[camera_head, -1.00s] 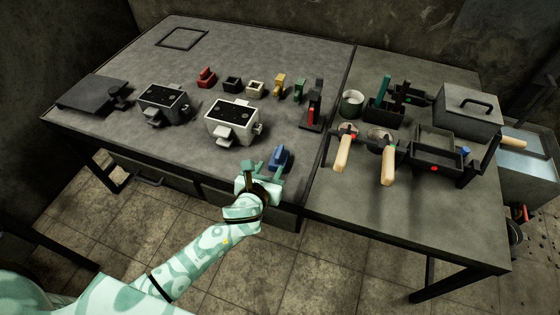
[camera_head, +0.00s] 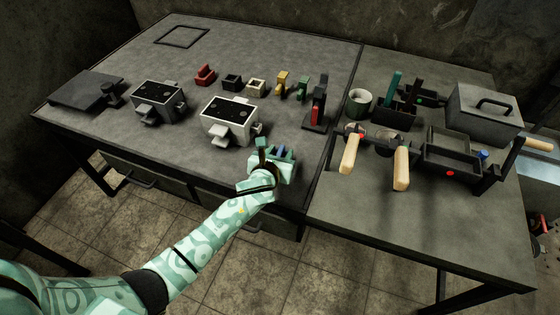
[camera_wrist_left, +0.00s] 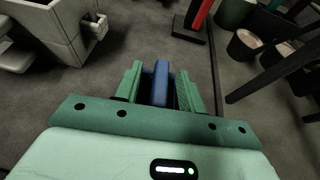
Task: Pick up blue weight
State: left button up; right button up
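The blue weight (camera_head: 281,152) stands near the front edge of the table's left section, partly hidden by my left gripper. In the left wrist view, the blue weight (camera_wrist_left: 160,82) sits between the two green fingers. My left gripper (camera_head: 275,152) is open around the weight, with a finger on each side. The left wrist view of my left gripper (camera_wrist_left: 158,88) shows a narrow dark gap on the weight's left side; contact on the right side is unclear. My right gripper is not in view.
A white box-shaped block (camera_head: 229,120) stands left of my gripper. A black stand with a red part (camera_head: 316,110) is behind right. Wooden-handled tools (camera_head: 349,153) lie right of the table seam. Small red, yellow and green pieces stand farther back.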

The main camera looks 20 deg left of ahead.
pick_arm(q)
grip_shut()
dwell(1.2)
